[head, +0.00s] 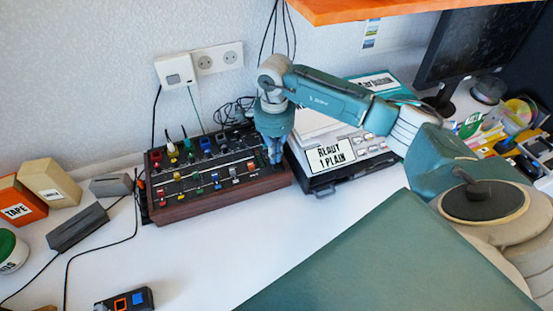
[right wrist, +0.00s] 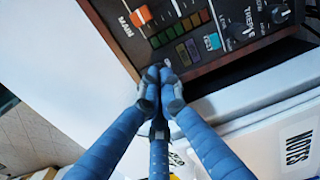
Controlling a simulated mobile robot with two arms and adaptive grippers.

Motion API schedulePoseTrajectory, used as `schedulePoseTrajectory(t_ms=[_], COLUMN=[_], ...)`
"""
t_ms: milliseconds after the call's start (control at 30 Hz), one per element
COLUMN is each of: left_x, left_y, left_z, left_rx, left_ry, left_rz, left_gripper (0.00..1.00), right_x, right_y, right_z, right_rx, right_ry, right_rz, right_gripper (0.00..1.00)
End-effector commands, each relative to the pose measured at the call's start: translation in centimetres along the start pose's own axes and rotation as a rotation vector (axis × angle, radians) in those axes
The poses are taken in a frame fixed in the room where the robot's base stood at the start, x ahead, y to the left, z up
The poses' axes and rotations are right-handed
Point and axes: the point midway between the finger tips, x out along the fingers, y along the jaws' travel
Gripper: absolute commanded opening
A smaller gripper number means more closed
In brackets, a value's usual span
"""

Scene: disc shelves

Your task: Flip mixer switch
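The mixer (head: 215,165) is a dark panel with wooden sides, coloured knobs and sliders, on the white table against the wall. My right gripper (head: 274,157) points down at its right end. In the right wrist view the fingertips (right wrist: 161,78) are together with nothing visible between them, at the mixer's wooden edge (right wrist: 118,48); I cannot tell whether they touch it. An orange switch (right wrist: 140,16) labelled "MAIN" shows on the panel there, a little apart from the fingertips. My left gripper is out of view.
A printer-like device (head: 345,160) with a "READY 1 PLAIN" sign stands just right of the mixer. An orange shelf (head: 350,8) hangs above. Boxes (head: 50,180) and a grey block (head: 77,229) lie left.

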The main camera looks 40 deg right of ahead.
Motion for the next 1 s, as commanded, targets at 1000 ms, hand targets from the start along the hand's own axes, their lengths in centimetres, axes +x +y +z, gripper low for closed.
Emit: schedulePoseTrajectory(t_ms=[1000], left_x=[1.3], left_y=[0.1], left_z=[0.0], left_rx=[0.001], left_ry=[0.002], left_rz=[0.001], left_gripper=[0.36], right_x=[1.6], right_y=[0.0], right_z=[0.0], right_rx=[0.000], right_ry=[0.000], right_rz=[0.001], right_gripper=[0.00])
